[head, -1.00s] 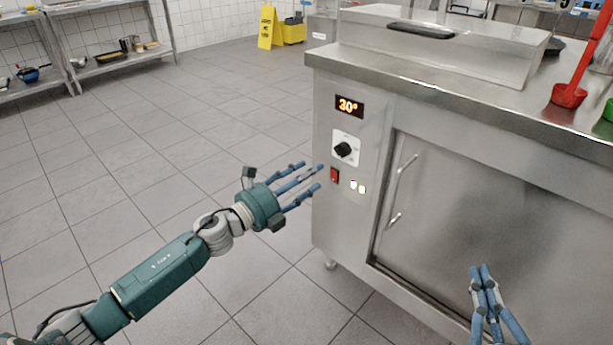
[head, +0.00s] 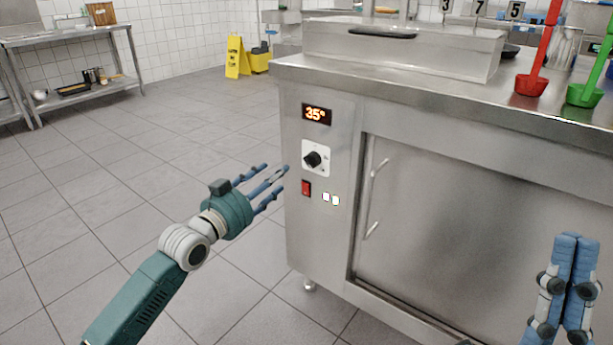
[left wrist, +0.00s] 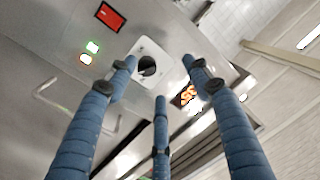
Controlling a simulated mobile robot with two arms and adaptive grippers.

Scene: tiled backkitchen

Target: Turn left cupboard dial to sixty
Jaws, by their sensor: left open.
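The black dial (head: 313,160) sits on a white plate on the steel cupboard's front, under a lit display (head: 316,114) that reads 35°. My left gripper (head: 274,180) is open and empty, just left of the panel, with its fingers pointing toward it. In the left wrist view the dial (left wrist: 147,66) shows between the spread fingers (left wrist: 155,85), apart from them as far as I can tell. The display (left wrist: 187,95) is partly covered by a finger there. My right gripper (head: 570,280) is at the lower right, in front of the cupboard door; its fingers lie close together.
A red switch (head: 306,188) and two small lights (head: 331,199) are just below the dial. The cupboard door handle (head: 374,200) stands out to the right. The tiled floor at left is clear.

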